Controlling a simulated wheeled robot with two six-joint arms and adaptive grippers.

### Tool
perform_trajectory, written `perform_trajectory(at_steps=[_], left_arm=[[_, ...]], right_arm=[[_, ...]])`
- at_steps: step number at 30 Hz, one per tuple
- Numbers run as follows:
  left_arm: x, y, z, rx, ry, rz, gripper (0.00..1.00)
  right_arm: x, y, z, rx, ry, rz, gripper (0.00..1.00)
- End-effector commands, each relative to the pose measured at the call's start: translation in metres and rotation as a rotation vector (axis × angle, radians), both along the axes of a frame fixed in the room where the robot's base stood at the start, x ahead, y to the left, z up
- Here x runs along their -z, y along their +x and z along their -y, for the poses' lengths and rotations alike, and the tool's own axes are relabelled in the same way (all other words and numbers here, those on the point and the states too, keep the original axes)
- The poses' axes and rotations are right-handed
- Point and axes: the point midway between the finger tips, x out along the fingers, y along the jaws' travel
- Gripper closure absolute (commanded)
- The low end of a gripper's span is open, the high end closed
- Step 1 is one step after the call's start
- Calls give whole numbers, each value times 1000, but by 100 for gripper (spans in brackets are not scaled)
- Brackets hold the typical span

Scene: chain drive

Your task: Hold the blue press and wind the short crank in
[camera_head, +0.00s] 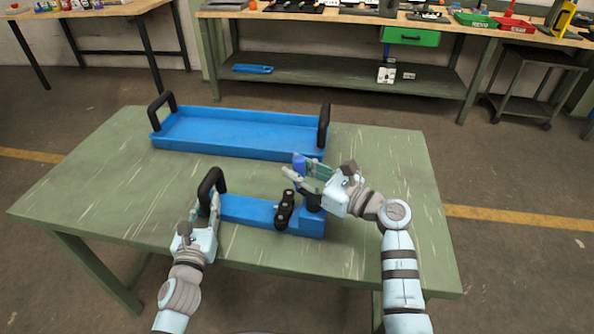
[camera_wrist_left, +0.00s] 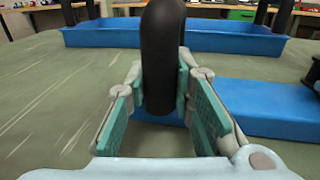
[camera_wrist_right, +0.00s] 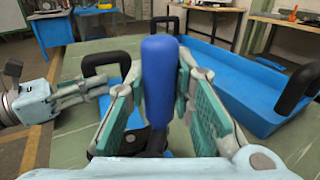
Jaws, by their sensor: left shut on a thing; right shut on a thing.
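The blue press (camera_head: 245,210) lies on the green table near its front edge. A black arched handle (camera_head: 212,181) stands at its left end. My left gripper (camera_head: 208,210) is shut around this handle, which stands between its pads in the left wrist view (camera_wrist_left: 162,60). At the press's right end is a dark part with round knobs (camera_head: 284,211). The crank's upright blue grip (camera_head: 299,163) is near there. My right gripper (camera_head: 303,175) is shut on this grip, seen between its pads in the right wrist view (camera_wrist_right: 159,75). The crank's lower part is mostly hidden by the gripper.
A long blue tray (camera_head: 235,152) with two black handles stands just behind the press on the table. The table's left side (camera_head: 90,190) and right side are clear. A workbench (camera_head: 330,80) with a green drawer stands farther back.

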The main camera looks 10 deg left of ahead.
Motion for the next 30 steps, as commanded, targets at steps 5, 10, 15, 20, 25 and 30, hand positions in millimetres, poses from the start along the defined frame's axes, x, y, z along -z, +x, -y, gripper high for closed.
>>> perform_trajectory(at_steps=[5, 10, 15, 20, 25, 30], left_arm=[[-1, 0, -1, -2, 1, 1, 100], [-1, 0, -1, -2, 1, 0, 100], [-1, 0, -1, -2, 1, 0, 100], [0, 0, -1, -1, 1, 0, 100], [0, 0, -1, -1, 1, 0, 100], [0, 0, -1, -1, 1, 0, 100]], right_arm=[[1, 1, 2, 11, -2, 0, 100], [1, 1, 2, 10, -2, 0, 100], [0, 1, 1, 9, -2, 0, 57], [0, 1, 1, 8, -1, 0, 57], [0, 0, 3, 8, -1, -1, 57], [1, -15, 28, 10, -5, 1, 57]])
